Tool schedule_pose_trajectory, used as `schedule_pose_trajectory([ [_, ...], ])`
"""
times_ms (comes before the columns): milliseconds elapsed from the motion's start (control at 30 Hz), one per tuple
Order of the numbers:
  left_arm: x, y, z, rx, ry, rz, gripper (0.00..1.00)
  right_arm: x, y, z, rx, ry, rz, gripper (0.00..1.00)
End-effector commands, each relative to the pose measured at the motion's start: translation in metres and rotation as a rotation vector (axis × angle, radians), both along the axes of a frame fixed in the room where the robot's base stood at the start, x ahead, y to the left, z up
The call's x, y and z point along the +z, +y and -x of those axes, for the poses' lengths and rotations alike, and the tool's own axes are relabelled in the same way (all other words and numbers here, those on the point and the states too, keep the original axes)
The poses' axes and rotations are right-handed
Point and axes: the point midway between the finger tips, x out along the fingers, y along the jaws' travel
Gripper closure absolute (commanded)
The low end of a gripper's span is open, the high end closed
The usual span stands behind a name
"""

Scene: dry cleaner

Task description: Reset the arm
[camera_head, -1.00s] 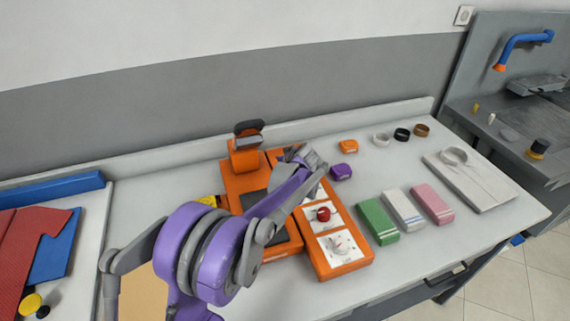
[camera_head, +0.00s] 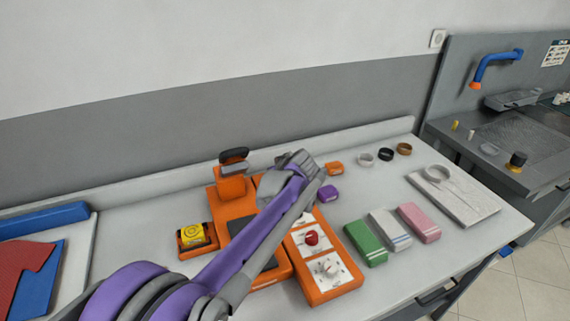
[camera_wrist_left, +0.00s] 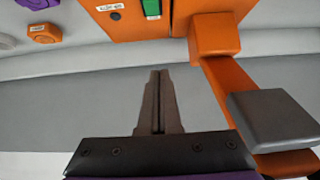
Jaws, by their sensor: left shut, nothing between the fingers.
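My left arm (camera_head: 250,235), purple and grey, reaches from the bottom left across the orange machine on the counter. Its wrist end is above the back of the machine, near the back ledge. In the left wrist view my left gripper (camera_wrist_left: 158,78) is shut with its two dark fingers together and nothing between them. Those fingers point toward the orange machine body (camera_wrist_left: 140,22), and an orange press arm with a grey block (camera_wrist_left: 285,120) is close on the right. The fingertips cannot be made out in the head view. My right gripper is not in view.
The orange control panel (camera_head: 325,280) has a red knob (camera_head: 311,237). A yellow round-marked pad (camera_head: 193,235) sits left of the machine. Green (camera_head: 366,243), white (camera_head: 390,229) and pink (camera_head: 418,222) blocks lie right. Counter is free at left.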

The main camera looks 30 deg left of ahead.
Motion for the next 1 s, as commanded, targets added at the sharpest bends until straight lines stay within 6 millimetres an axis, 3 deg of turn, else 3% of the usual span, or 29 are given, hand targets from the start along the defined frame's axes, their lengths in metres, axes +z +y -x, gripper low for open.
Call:
schedule_pose_trajectory([
  [233, 0.000, -0.002, 0.005, -0.009, 0.009, 0.003, 1.00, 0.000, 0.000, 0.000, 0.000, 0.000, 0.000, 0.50],
  [367, -0.002, -0.018, 0.036, -0.068, 0.063, 0.023, 1.00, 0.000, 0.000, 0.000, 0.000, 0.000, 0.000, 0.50],
  [567, -0.023, -0.066, 0.128, -0.280, 0.209, 0.081, 1.00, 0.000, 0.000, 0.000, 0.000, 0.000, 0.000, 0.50],
  [800, -0.070, -0.126, 0.242, -0.590, 0.333, 0.146, 1.00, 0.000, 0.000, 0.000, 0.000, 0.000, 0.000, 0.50],
  [1000, -0.106, -0.158, 0.301, -0.784, 0.370, 0.170, 1.00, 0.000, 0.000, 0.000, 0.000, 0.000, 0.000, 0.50],
])
